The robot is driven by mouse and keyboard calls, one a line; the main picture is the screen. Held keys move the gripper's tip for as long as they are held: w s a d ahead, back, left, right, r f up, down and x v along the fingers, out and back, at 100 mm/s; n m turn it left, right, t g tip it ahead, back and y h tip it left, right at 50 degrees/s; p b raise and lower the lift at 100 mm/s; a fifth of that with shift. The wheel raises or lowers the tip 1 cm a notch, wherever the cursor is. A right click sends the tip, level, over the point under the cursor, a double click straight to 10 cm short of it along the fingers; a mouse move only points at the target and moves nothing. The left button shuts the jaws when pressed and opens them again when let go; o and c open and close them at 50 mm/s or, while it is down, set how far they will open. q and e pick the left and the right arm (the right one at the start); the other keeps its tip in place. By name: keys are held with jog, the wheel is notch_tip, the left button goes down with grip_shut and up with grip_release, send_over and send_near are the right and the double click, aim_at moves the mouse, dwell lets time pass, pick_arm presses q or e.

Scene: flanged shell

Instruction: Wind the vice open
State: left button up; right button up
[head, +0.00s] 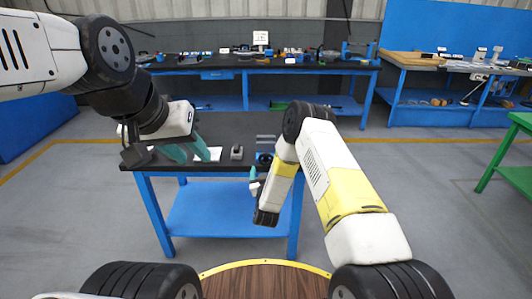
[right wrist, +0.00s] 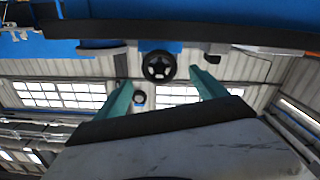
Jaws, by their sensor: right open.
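The vice (head: 264,156) is a small blue body with a black round handwheel, at the front edge of the dark-topped table. In the right wrist view, which looks upside down, the spoked black handwheel (right wrist: 158,66) faces me under the blue body. My right gripper (head: 255,178) is in front of the vice, partly hidden by its own arm. In its wrist view the right gripper (right wrist: 161,80) is open, its teal fingers either side of the handwheel and apart from it. My left gripper (head: 190,152) has its teal fingers spread and empty over the table's left part. The vice jaws cannot be made out.
The dark-topped table (head: 215,128) has blue legs. A small grey block (head: 237,152) stands left of the vice, and a white sheet (head: 208,155) lies by my left gripper. Grey bars (head: 265,138) lie behind the vice. Cluttered benches stand at the back.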

aim_at(266, 160)
jog(key=w, duration=0.6)
jog(key=shift+w, duration=0.4)
jog(key=c, duration=1.4)
